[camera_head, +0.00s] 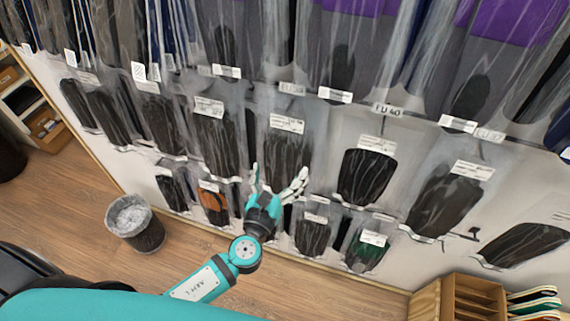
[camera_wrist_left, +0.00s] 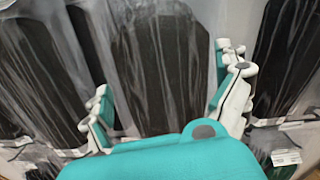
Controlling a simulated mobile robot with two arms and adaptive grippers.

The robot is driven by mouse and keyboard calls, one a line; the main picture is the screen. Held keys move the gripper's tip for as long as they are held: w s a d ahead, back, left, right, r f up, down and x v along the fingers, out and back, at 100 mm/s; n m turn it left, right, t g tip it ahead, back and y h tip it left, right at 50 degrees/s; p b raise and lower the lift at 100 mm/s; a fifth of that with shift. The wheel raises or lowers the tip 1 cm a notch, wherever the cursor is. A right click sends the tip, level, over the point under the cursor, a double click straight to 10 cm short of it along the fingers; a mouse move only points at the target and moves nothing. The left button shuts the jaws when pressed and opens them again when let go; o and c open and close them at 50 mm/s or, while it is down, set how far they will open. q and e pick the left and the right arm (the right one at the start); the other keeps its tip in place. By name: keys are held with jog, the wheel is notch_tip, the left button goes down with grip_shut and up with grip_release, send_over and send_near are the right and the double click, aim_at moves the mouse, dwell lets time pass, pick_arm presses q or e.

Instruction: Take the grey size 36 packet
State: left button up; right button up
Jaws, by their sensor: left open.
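Clear packets with dark grey and black insoles hang in rows on the wall. My left gripper (camera_head: 279,172) reaches up from below, its two fingers spread and empty. A dark grey packet (camera_head: 288,150) with a white label hangs right behind the fingertips. In the left wrist view a dark packet (camera_wrist_left: 155,50) shows between the open fingers (camera_wrist_left: 168,90); I cannot tell whether they touch it. The size print on the labels is too small to read, so I cannot tell which packet is size 36. My right gripper is not in view.
Other packets hang close on both sides, such as one on the left (camera_head: 215,145) and one on the right (camera_head: 366,178). Lower ones include an orange-brown packet (camera_head: 214,207). A waste bin (camera_head: 137,224) stands on the floor; a wooden shelf unit (camera_head: 455,300) is at lower right.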

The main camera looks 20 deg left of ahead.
aim_at(285, 161)
pick_arm(q)
jog(key=shift+w, duration=1.15)
jog(key=shift+s, duration=0.1)
jog(key=shift+c, duration=1.4)
jog(key=c, duration=1)
jog(key=shift+r, duration=0.15)
